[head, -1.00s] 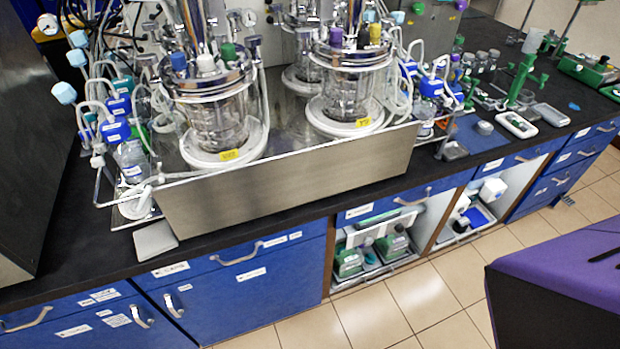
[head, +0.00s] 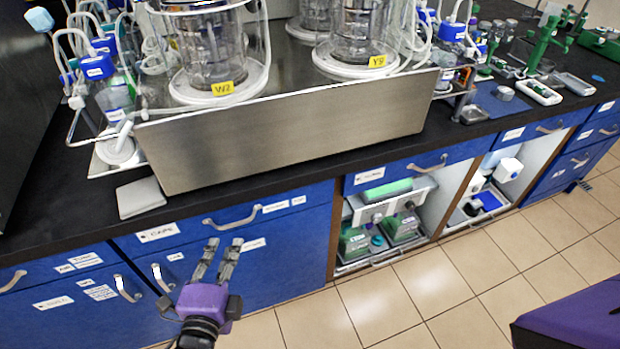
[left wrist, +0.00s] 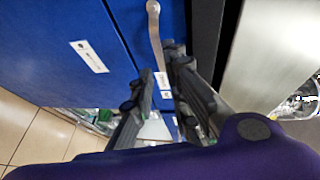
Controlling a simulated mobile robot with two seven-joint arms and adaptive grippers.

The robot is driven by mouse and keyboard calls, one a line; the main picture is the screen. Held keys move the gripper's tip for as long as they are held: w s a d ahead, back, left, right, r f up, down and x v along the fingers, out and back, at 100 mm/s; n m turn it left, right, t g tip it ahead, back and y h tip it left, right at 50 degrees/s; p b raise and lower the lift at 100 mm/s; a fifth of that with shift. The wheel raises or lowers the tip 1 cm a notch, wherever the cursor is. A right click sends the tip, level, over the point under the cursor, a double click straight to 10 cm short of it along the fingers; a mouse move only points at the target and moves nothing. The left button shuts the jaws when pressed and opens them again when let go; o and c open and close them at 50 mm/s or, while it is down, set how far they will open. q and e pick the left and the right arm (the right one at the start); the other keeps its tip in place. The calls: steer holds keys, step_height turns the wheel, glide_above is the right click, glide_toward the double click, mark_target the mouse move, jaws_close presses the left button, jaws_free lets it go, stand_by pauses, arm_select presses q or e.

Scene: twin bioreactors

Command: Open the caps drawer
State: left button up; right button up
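The drawer (head: 275,225) below the steel base is blue and looks shut, with a curved metal handle (head: 231,219). A white label (head: 158,232) at its left end seems to read caps, in small print. My left gripper (head: 223,247) is open and empty, with its fingers pointing up toward the handle from just below it. In the left wrist view the same handle (left wrist: 155,32) runs up the picture beyond the fingertips of my left gripper (left wrist: 158,62); I cannot tell whether they touch it. My right gripper is not in view.
The black countertop (head: 60,205) overhangs the drawers. A steel base (head: 290,130) carries the glass reactors. A grey flat pad (head: 140,196) lies near the counter's edge. A blue door (head: 270,275) is below the drawer. Open shelves (head: 385,225) are to the right, and tiled floor lies in front.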

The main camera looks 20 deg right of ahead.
mark_target(234, 229)
arm_select(q)
steer(key=x, duration=0.7)
steer(key=shift+w, duration=0.15)
jaws_close()
